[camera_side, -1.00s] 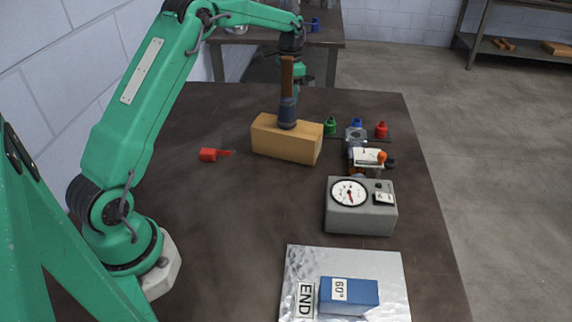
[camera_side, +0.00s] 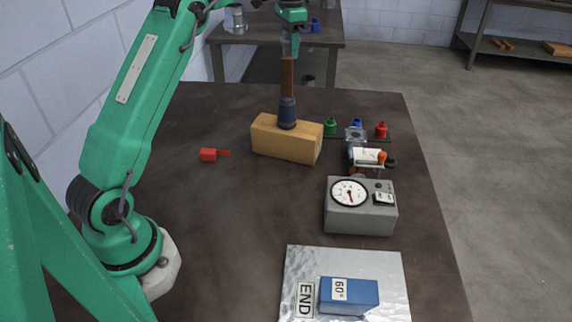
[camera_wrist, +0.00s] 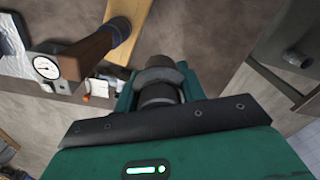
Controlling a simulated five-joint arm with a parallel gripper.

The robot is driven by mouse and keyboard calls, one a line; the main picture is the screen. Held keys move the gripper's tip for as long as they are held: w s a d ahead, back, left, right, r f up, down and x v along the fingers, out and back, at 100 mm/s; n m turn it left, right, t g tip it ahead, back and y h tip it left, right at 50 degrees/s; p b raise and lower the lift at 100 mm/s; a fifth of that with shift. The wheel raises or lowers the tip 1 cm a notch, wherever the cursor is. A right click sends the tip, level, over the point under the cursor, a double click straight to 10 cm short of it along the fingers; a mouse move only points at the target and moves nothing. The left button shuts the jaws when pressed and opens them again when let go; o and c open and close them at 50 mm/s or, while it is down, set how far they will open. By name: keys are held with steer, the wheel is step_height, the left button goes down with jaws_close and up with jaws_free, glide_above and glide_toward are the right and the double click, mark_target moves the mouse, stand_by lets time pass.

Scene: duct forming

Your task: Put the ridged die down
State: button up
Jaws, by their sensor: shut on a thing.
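In the wrist view, my gripper (camera_wrist: 158,85) is shut around a grey, ringed cylindrical piece (camera_wrist: 156,70). It looks like the ridged die, though its lower part is hidden by the jaws. In the side view, my gripper (camera_side: 290,48) is high at the far end of the bench, just above the top of a brown-handled tool in the picture. The held piece is too small to make out there. The tool's brown handle (camera_side: 287,75) stands upright on a wooden block (camera_side: 272,140); it also shows in the wrist view (camera_wrist: 86,56).
A rack holds green (camera_side: 330,127), blue (camera_side: 356,123) and red (camera_side: 381,130) pieces. A gauge box (camera_side: 345,218), a metal plate (camera_side: 395,268) with a blue block (camera_side: 355,298), and a red item (camera_side: 208,155) lie nearer. Another table (camera_side: 262,36) stands beyond the bench.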

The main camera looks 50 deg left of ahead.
steer(key=s+d+r+m, duration=0.1)
steer(key=s+d+r, duration=0.3)
steer(key=s+d, duration=0.3)
steer(key=s+d+r, duration=0.4)
steer(key=d+r, duration=0.1)
steer(key=d, duration=0.4)
steer(key=s+d+f+m, duration=0.15)
steer(key=s+d, duration=0.25)
steer(key=s, duration=0.4)
steer(key=s+d+f, duration=0.3)
steer(key=s, duration=0.6)
step_height(320, 180, down, 19)
steer(key=s, duration=0.2)
steer(key=shift+d+r, duration=0.15)
steer(key=shift+m, duration=0.25)
